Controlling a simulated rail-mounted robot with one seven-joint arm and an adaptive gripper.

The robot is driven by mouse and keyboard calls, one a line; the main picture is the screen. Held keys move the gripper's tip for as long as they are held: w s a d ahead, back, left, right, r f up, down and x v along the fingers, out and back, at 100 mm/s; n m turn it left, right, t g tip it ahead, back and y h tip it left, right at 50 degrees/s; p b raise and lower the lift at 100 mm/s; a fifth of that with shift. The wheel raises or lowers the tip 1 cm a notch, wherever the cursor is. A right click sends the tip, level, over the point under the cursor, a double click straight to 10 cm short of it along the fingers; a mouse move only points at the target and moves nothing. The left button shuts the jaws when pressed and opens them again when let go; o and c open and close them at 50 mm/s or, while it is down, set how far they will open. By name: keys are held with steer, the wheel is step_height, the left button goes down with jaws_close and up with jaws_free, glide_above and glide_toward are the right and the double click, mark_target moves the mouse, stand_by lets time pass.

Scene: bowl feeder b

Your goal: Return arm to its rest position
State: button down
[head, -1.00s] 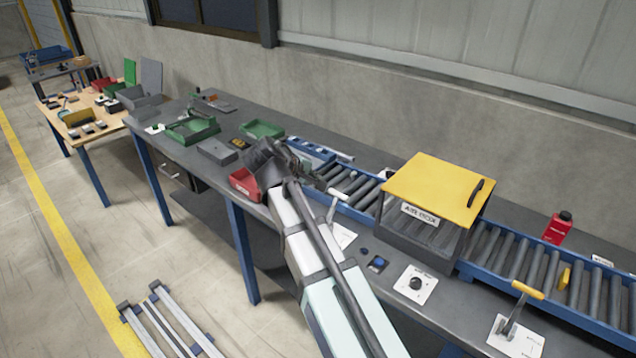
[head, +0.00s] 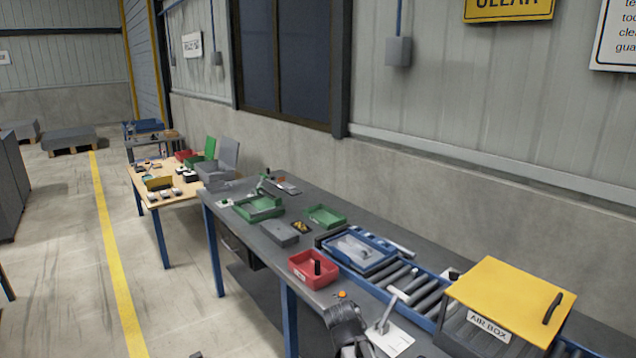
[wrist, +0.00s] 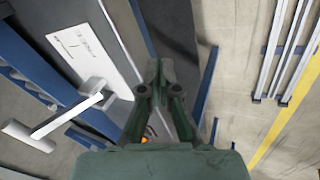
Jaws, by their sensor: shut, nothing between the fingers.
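My gripper shows in the wrist view (wrist: 160,72) with its two fingers together and nothing between them. It hangs over the front edge of the grey bench (head: 300,205), with the floor beyond. In the head view my arm's end shows at the bottom, in front of the bench edge. It is near a white lever on a labelled plate (head: 385,318), which also shows at the left of the wrist view (wrist: 90,100). The fingertips are hard to make out in the head view.
A red bin (head: 313,270) with a dark upright item stands left of the roller conveyor (head: 415,285). A blue tray (head: 357,250) sits at the conveyor's far end. The yellow-topped air box (head: 510,298) is at the right. Floor in front of the bench is open.

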steer(key=s+d+f+m+g+y, duration=0.1)
steer(key=s+f+g, duration=0.2)
steer(key=s+f, duration=0.7)
steer(key=s+d+f+m+g+y, duration=0.1)
steer(key=s+f+m+g, duration=0.1)
steer(key=s+f, duration=0.85)
steer(key=s+d+f+g, duration=0.1)
steer(key=s+f, duration=0.3)
steer(key=s, duration=0.3)
steer(key=s+d+f+m+g+y, duration=0.1)
steer(key=s+f+g, duration=0.1)
steer(key=s+f, duration=0.3)
steer(key=s+f+g, duration=0.2)
steer(key=s+f, duration=0.3)
steer(key=s, duration=0.6)
steer(key=shift+s+d+m+y, duration=0.2)
steer(key=shift+d+m+y, duration=0.1)
steer(key=shift+d+m, duration=0.1)
